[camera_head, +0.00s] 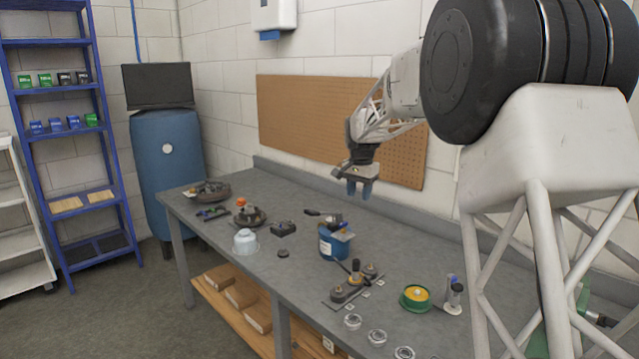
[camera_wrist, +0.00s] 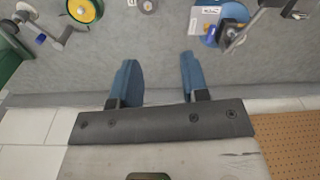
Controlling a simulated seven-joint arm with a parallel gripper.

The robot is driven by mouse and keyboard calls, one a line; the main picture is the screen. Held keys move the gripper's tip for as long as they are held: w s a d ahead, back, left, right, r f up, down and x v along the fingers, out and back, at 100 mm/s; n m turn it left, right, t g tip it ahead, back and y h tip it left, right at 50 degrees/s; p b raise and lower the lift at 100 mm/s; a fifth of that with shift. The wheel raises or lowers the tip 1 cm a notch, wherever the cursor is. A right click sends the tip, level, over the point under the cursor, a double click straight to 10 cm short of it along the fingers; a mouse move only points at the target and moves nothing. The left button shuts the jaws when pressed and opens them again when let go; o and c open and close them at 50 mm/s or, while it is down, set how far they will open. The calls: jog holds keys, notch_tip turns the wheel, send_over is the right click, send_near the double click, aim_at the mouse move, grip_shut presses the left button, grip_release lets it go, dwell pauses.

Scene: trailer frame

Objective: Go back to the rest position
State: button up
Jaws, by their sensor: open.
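My gripper (camera_head: 360,188) is in the air above the back part of the grey workbench (camera_head: 310,256), in front of the brown pegboard. Its two blue fingers point down. In the wrist view my gripper (camera_wrist: 160,75) shows its fingers apart, with only grey bench top between them. It is open and empty, and it touches nothing that I can see.
A blue container (camera_head: 334,243) with tools on top stands on the bench below my gripper. A dark bracket fixture (camera_head: 347,291) and a green and yellow round part (camera_head: 415,298) lie nearer. The pegboard (camera_head: 300,112) hangs on the wall behind. A clear dome (camera_head: 245,243) stands left.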

jog(key=s+d+r+n+t, duration=0.1)
jog(key=s+d+r+n, duration=0.15)
jog(key=s, duration=1.25)
jog(key=s+d+r+n, duration=0.1)
jog(key=s+d+r, duration=0.15)
jog(key=s, duration=1.25)
jog(key=s+d+f+n, duration=0.1)
jog(key=s+f, duration=0.3)
jog(key=s, duration=1)
jog(key=s+f+n+t, duration=0.1)
jog(key=s+f, duration=0.3)
jog(key=s, duration=1)
jog(key=shift+s+d+f+n, duration=0.35)
jog(key=shift+n, duration=0.4)
